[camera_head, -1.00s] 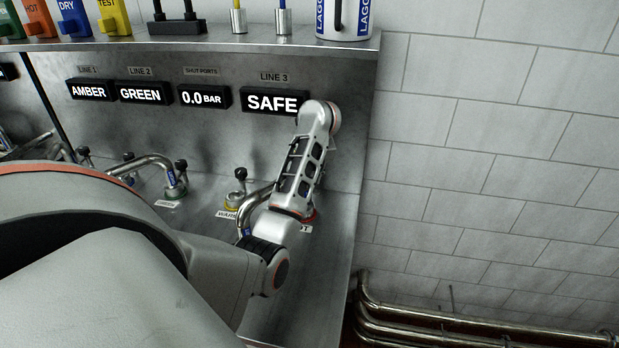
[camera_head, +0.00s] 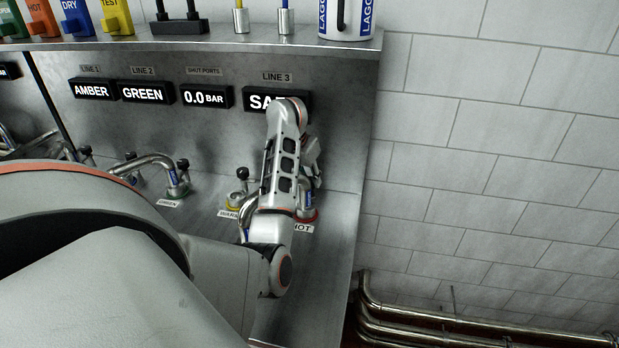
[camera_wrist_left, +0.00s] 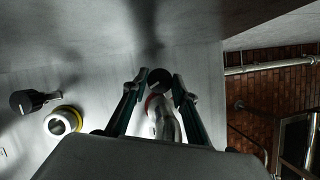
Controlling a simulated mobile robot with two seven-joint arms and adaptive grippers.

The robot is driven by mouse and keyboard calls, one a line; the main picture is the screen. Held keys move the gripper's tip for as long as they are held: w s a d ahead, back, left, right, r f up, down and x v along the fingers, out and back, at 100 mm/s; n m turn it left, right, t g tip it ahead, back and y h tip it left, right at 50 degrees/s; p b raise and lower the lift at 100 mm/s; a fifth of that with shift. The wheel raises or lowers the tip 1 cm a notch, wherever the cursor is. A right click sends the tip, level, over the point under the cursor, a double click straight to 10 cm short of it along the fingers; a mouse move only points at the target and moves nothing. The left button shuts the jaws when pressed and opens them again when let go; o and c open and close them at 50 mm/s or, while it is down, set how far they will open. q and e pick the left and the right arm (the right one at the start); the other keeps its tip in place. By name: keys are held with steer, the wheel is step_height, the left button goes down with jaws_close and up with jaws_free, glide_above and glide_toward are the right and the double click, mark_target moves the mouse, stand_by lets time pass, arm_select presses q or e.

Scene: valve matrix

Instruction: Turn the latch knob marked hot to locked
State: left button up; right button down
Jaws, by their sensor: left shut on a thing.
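The hot latch knob's black head (camera_wrist_left: 159,78) shows between my left fingertips in the left wrist view, above a metal pipe and part of a red ring. In the head view, its red base ring (camera_head: 304,216) sits behind the HOT label (camera_head: 302,228); the knob head is hidden by my arm. My left gripper (camera_head: 312,168) is mostly covered by my arm there; in the left wrist view its fingers (camera_wrist_left: 158,84) are shut on the knob head. No locked mark can be made out. My right gripper is not in view.
A WARM-labelled knob (camera_head: 241,174) with a yellow ring stands close by on the left. A green-ringed valve (camera_head: 180,188) with a bent pipe is farther left. The LINE 3 display (camera_head: 257,101) is partly covered by my arm. The panel's right edge borders a tiled wall.

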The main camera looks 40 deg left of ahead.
arm_select(q)
steer(key=shift+m, duration=0.3)
stand_by(0.4)
steer(key=o, duration=0.8)
steer(key=shift+r, duration=0.1)
steer(key=v, duration=0.7)
steer(key=shift+r, duration=0.2)
steer(key=shift+s+a, duration=0.1)
